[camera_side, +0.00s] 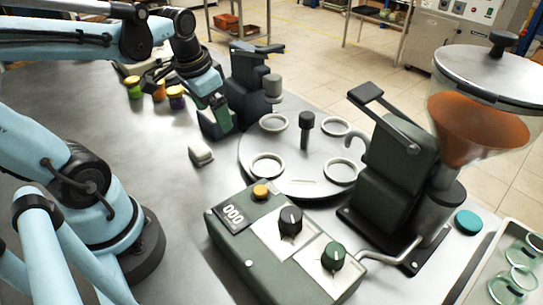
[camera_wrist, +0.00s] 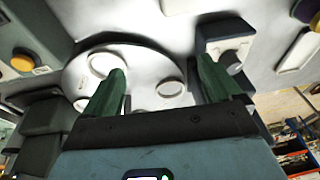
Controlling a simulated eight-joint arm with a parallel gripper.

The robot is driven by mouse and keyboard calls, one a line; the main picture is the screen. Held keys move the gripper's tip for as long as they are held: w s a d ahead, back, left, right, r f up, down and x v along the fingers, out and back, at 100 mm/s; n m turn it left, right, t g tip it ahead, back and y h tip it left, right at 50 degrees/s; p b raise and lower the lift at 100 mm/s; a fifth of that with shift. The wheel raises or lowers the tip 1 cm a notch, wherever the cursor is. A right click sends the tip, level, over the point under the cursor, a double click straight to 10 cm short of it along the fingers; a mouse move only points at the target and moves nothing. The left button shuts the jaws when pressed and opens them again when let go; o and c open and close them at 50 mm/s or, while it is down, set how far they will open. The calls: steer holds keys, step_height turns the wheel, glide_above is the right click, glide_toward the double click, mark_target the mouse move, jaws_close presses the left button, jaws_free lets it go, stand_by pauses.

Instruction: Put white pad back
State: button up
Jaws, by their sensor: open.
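The white pad (camera_side: 201,153) lies on the grey table, just left of the round turntable in the side view. A pale white piece at the top edge of the wrist view (camera_wrist: 180,5), cut off by the frame, looks like the same pad. My gripper (camera_side: 219,118) is above the table, behind and slightly right of the pad in the side view, and apart from it. In the wrist view its two green fingers (camera_wrist: 160,82) stand wide apart with nothing between them.
The turntable (camera_side: 305,188) with several rings stands beside the pad. A control box (camera_side: 285,250) is in front. A dark machine (camera_side: 250,75) stands close behind my gripper; a hopper machine (camera_side: 395,160) is right. Several yellow-lidded jars (camera_side: 176,97) stand at the back left.

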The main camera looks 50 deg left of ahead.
steer(key=w+d+t, duration=0.2)
steer(key=d+t, duration=0.2)
steer(key=d, duration=0.4)
steer(key=shift+d+r+t+h, duration=0.3)
steer(key=shift+d+r+h, duration=0.1)
steer(key=shift+r, duration=0.05)
stand_by(0.6)
